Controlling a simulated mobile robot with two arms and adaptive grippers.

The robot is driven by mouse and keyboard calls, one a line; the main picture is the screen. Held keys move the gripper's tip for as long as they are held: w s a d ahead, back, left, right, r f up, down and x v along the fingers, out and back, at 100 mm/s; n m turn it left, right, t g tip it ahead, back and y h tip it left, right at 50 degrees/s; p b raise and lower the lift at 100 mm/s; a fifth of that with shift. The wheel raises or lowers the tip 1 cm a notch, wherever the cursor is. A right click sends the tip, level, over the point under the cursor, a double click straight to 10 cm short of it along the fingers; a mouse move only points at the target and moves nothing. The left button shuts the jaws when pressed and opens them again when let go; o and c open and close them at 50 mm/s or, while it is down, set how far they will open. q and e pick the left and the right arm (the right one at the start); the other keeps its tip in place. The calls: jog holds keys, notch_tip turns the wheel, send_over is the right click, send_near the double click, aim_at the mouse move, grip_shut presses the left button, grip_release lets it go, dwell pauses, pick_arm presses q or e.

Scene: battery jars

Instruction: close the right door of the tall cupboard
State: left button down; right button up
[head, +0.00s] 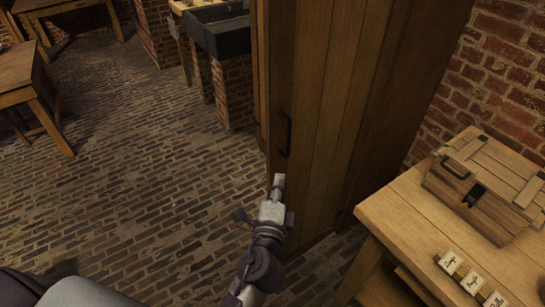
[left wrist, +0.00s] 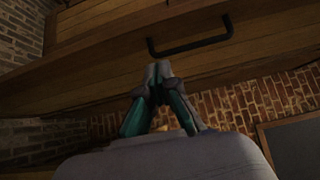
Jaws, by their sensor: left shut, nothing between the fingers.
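The tall cupboard (head: 425,75) is brown planked wood and stands right of centre in the head view. A planked door (head: 325,110) faces me, with a dark bar handle (head: 285,133) near its left edge. I cannot tell whether the door is fully shut. My left gripper (head: 278,181) is shut and empty, in front of the door's lower left part, below the handle. In the left wrist view the closed fingertips (left wrist: 159,68) are near the planks, just below the handle (left wrist: 190,46). Contact with the wood is unclear. My right gripper is out of view.
A wooden table (head: 395,225) at the right holds a wooden chest (head: 485,185) and several small lettered tiles (head: 450,262). A dark basin (head: 218,35) on brick supports stands behind the cupboard's left side. The brick floor (head: 130,180) to the left is clear.

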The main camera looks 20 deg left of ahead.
aim_at(275, 149)
pick_arm(q)
jog(key=w+a, duration=0.1)
jog(key=w, duration=0.1)
jog(key=w+a+p, duration=0.1)
jog(key=w, duration=0.1)
jog(key=w+a+p, duration=0.1)
jog(key=w, duration=0.1)
jog(key=shift+w+r, duration=0.1)
jog(key=shift+w, duration=0.2)
jog(key=shift+w+a, duration=0.3)
jog(key=shift+a, duration=0.15)
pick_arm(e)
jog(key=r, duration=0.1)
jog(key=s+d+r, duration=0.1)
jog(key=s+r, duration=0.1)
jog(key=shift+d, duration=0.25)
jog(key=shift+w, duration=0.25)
